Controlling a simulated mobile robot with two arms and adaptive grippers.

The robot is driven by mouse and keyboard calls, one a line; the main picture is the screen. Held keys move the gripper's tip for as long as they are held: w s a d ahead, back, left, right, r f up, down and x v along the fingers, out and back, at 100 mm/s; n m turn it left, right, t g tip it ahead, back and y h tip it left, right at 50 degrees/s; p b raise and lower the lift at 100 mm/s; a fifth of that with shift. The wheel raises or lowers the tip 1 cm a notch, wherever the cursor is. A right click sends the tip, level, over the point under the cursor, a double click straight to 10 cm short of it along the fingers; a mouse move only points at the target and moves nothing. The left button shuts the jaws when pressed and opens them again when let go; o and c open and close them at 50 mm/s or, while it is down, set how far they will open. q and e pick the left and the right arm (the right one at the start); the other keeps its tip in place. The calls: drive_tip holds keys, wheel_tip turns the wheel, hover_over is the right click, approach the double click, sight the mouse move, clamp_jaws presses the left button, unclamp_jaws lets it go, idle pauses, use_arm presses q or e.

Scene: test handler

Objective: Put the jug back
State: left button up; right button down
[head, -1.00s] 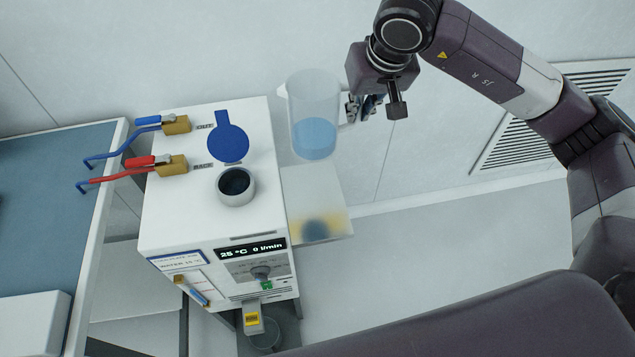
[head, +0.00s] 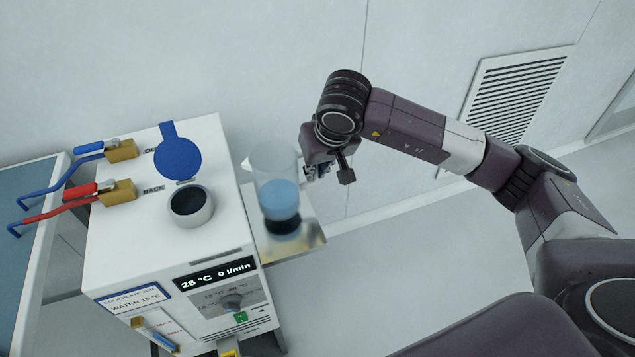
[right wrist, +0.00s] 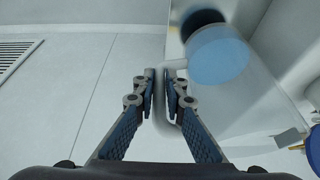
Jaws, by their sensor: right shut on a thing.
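The clear jug (head: 276,182) holds blue liquid and is over the small side shelf (head: 307,238) at the right of the white machine (head: 125,245). It also shows in the right wrist view (right wrist: 222,60), somewhat blurred. My right gripper (head: 318,170) is shut on the jug's handle, and its two fingers (right wrist: 161,88) close around the handle in the right wrist view. A dark round patch shows on the shelf below the jug; I cannot tell if the jug touches the shelf. My left gripper is not in view.
The machine's open round filler neck (head: 191,205) and a blue round lid (head: 178,158) are on its top. Two valves with a blue hose (head: 60,180) and a red hose (head: 60,206) stick out left. A wall is behind; the floor at right is clear.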

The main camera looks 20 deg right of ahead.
sight(316, 180)
wheel_tip(316, 180, down, 3)
drive_tip(key=shift+r+b, duration=0.1)
drive_tip(key=shift+b, duration=0.4)
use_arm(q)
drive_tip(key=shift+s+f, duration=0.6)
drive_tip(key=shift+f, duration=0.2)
use_arm(e)
drive_tip(key=shift+w, duration=0.1)
drive_tip(key=c, duration=2)
unclamp_jaws()
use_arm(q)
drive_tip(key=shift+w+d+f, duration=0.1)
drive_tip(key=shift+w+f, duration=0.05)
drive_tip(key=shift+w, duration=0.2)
use_arm(e)
drive_tip(key=shift+r, duration=0.2)
use_arm(q)
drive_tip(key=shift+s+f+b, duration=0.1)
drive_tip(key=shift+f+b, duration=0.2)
drive_tip(key=shift+b, duration=0.1)
use_arm(e)
drive_tip(key=v, duration=1.1)
drive_tip(key=shift+s+r, duration=0.3)
drive_tip(key=shift+s, duration=0.05)
